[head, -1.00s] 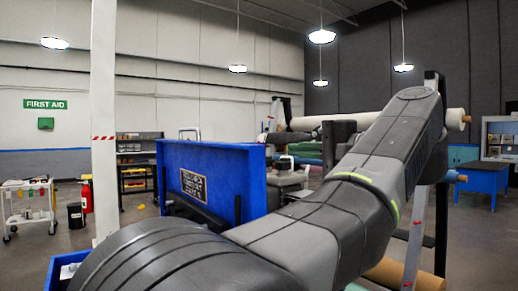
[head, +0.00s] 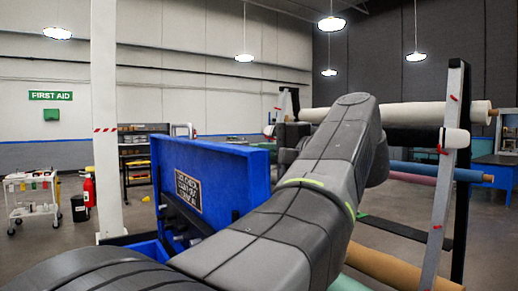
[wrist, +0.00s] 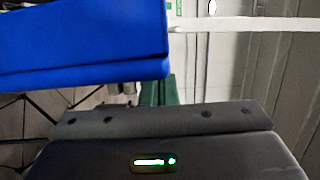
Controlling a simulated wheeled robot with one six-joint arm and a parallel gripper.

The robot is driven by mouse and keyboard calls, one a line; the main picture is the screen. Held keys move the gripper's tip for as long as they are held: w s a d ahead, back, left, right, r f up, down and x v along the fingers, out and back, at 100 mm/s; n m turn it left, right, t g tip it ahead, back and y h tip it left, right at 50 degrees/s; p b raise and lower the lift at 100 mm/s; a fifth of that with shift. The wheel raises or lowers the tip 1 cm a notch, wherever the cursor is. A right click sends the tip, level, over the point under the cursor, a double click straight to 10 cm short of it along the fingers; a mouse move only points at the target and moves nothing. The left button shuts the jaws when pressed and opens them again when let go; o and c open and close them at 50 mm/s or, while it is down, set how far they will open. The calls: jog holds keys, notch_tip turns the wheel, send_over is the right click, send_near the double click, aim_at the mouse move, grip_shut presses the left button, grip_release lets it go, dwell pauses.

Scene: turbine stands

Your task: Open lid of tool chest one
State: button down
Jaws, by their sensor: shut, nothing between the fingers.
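The blue lid (head: 215,178) of the tool chest stands raised in the head view, its inner side with a dark label plate (head: 188,191) facing me. Part of the blue chest body (head: 152,249) shows below it; my arm covers much of the rest. In the wrist view the blue panel of the lid (wrist: 80,45) fills the upper left, close to my gripper (wrist: 158,90). The fingers look shut, and nothing shows between them. I cannot tell whether they touch the lid. In the head view my fingers are hidden behind the lid and arm.
A rack with rolls (head: 415,113) and a metal upright (head: 446,175) stands close on the right. A white column (head: 105,140) rises at left. A white cart (head: 32,200), a bin (head: 79,208) and a red extinguisher (head: 88,190) are further left, with open floor between.

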jog(key=shift+s+a, duration=0.1)
jog(key=shift+a, duration=0.05)
jog(key=s+a+n+b, duration=0.2)
jog(key=s+a, duration=0.3)
jog(key=a, duration=0.2)
jog(key=shift+a, duration=0.3)
jog(key=shift+r, duration=0.1)
